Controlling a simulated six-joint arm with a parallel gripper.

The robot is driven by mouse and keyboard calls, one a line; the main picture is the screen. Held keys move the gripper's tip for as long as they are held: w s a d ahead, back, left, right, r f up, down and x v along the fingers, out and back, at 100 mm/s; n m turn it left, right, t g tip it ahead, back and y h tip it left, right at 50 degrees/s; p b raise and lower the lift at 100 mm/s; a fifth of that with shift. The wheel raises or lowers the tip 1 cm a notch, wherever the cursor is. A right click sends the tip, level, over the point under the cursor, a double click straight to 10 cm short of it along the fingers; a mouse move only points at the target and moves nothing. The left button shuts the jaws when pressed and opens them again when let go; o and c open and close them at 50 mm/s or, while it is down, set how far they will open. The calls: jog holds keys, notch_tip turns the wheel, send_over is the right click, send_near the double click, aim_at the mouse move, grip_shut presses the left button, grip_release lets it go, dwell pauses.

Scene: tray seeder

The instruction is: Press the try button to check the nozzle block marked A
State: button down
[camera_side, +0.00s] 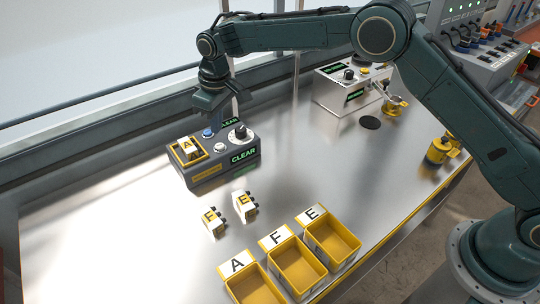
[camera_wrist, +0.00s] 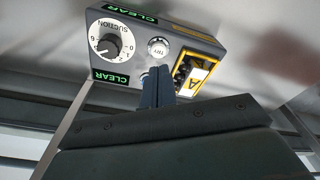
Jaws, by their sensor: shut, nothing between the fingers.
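The nozzle block marked A (camera_side: 187,147) sits in the yellow-rimmed holder at the left end of the grey tester box (camera_side: 222,168). The block also shows in the wrist view (camera_wrist: 197,73). The silver try button (camera_wrist: 158,46) lies between the suction dial (camera_wrist: 106,40) and the holder. My gripper (camera_side: 210,128) points down over the back part of the box. In the wrist view its blue fingers (camera_wrist: 158,73) are shut together, empty, just short of the button and apart from it in the picture. Their exact height above the box is unclear. Both visible displays read CLEAR.
Two blocks, marked F (camera_side: 213,221) and E (camera_side: 245,205), lie in front of the tester. Yellow bins labelled A (camera_side: 237,264), F (camera_side: 275,238) and E (camera_side: 311,215) stand at the front. A white device (camera_side: 335,97) stands behind right. The left table is clear.

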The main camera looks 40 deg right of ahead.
aim_at(220, 145)
notch_tip(220, 145, up, 3)
jog(key=shift+r, duration=0.1)
dwell(0.4)
dwell(0.3)
jog(key=s+d+r+m+t, duration=0.2)
jog(key=s+d+r+m, duration=0.1)
jog(key=s+d+r, duration=1.5)
jog(key=s+d+f+m+t, duration=0.1)
jog(key=s+d, duration=0.2)
jog(key=s, duration=0.8)
jog(key=s+d+f+m+t, duration=0.1)
jog(key=s+d+f+m, duration=0.1)
jog(key=s, duration=1)
jog(key=shift+s+d+f+h, duration=0.3)
jog(key=shift+d, duration=0.3)
